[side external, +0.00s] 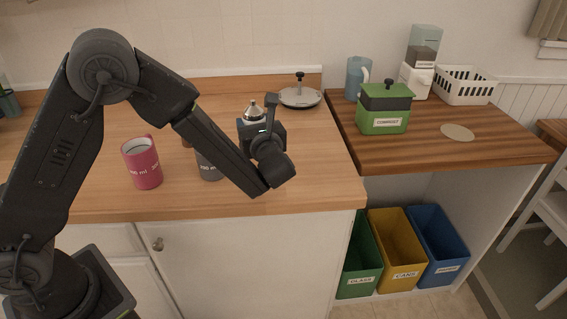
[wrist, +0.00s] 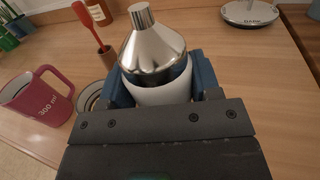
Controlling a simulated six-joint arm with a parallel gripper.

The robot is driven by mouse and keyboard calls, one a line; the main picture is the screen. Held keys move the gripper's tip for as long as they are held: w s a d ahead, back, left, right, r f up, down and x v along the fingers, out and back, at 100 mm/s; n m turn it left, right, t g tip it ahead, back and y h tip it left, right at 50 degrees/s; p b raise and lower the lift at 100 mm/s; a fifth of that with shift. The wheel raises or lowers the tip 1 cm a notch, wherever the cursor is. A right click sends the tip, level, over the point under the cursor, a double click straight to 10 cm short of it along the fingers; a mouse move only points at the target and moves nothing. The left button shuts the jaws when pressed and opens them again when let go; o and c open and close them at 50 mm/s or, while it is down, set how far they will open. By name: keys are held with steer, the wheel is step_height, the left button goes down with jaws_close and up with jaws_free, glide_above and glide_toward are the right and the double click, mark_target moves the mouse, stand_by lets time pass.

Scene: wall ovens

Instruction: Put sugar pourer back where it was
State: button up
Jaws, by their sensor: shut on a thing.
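The sugar pourer (wrist: 155,60) has a shiny metal cone top with a spout and a white body. It stands upright between the fingers of my gripper (wrist: 160,85) in the wrist view, and the gripper is shut on it. In the side external view only its metal top (side external: 253,111) shows clearly above my gripper (side external: 262,128); the rest is hidden behind the gripper. Whether its base touches the counter cannot be seen. A round beige disc (side external: 457,132) lies bare on the right counter.
A pink measuring mug (side external: 143,163) and a grey mug (side external: 208,165) stand left of my gripper. A scale (side external: 300,96) sits behind. On the right counter (side external: 400,155) are a green compost bin (side external: 384,112), blue pitcher (side external: 357,78), dispenser (side external: 420,62) and white basket (side external: 465,85).

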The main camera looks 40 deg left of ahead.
steer(key=shift+w+d+f, duration=0.45)
steer(key=shift+d+f, duration=0.65)
steer(key=shift+f, duration=0.25)
steer(key=shift+w+d+f, duration=0.45)
steer(key=shift+d+f, duration=0.7)
steer(key=shift+f, duration=0.25)
steer(key=shift+w+d+f, duration=0.45)
steer(key=shift+d+f, duration=0.65)
steer(key=shift+f, duration=0.25)
steer(key=shift+f, duration=0.15)
steer(key=o, duration=1)
steer(key=shift+o, duration=0.2)
